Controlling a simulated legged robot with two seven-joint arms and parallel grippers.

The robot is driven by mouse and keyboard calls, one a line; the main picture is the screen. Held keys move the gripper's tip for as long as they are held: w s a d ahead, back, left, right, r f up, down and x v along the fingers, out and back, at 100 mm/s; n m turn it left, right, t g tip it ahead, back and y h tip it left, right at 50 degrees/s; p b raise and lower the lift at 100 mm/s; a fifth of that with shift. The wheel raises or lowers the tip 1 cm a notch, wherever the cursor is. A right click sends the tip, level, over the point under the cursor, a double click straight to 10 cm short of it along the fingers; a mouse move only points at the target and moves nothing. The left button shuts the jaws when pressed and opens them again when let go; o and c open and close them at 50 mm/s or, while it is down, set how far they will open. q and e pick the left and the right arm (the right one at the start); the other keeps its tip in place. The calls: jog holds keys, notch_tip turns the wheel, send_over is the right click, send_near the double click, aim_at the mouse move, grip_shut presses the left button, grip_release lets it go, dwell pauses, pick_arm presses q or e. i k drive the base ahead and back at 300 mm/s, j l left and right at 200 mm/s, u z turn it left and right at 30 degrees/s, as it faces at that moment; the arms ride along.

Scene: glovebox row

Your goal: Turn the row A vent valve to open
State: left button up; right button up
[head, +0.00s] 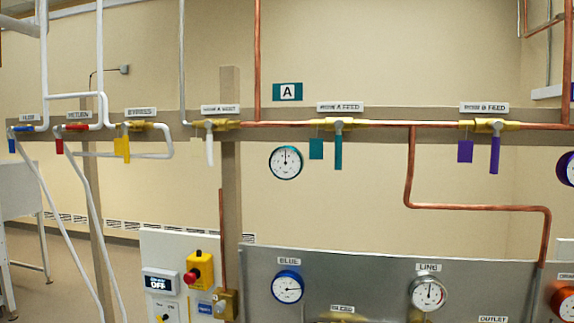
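The row A vent valve (222,124) is a brass body on the horizontal pipe run, under a white label (220,109) that appears to read ROW A VENT. Its white lever handle (210,150) hangs straight down, crosswise to the horizontal pipe. A pale tag (196,148) hangs just left of the handle. A thin white pipe (182,60) comes down to the valve's left side, and copper pipe leaves its right side. Neither of my grippers is in view, and nothing touches the handle.
The row A feed valve with a teal handle (338,152) and the row B feed valve with a purple handle (494,155) are to the right. A yellow bypass tag (122,148) hangs left. Below stand a grey gauge panel (360,280) and a control box with red button (191,277).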

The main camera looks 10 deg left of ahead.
aim_at(209, 124)
jog(key=l+u, duration=0.1)
jog(key=u, duration=0.35)
jog(key=l+u, duration=0.15)
jog(key=u, duration=0.3)
jog(key=i, duration=0.05)
